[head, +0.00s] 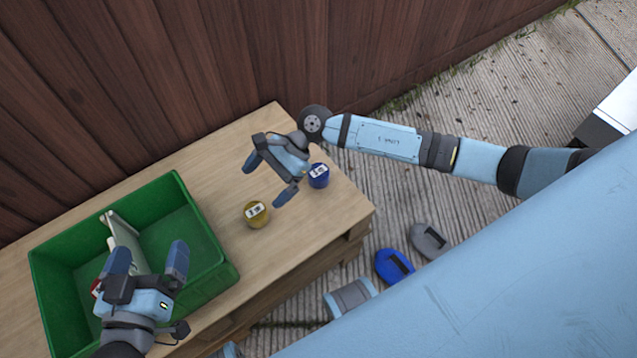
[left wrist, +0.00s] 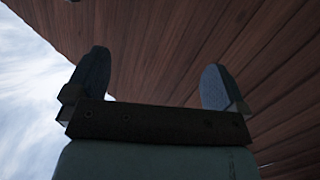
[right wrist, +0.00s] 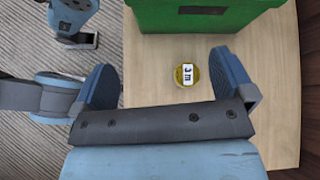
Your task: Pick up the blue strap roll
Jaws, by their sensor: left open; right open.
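The blue strap roll (head: 318,175) stands on the wooden table near its right end, with a white label on top. My right gripper (head: 266,180) is open and empty, just left of the blue roll in the head view, and its wrist partly overlaps the roll's edge. The right wrist view does not show the blue roll; its open fingers (right wrist: 165,75) frame a yellow roll (right wrist: 187,74) labelled "3 m". My left gripper (head: 148,259) is open and empty above the green crate. Its wrist view shows open fingers (left wrist: 156,72) against a wooden wall and sky.
The yellow roll (head: 256,213) stands on the table (head: 285,245) left of the blue one. The green crate (head: 205,215) holds a pale long object (head: 122,238) and something red. A wooden wall (head: 190,60) rises behind. Blue (head: 388,268) and grey (head: 428,240) slipper-like items lie on the ground.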

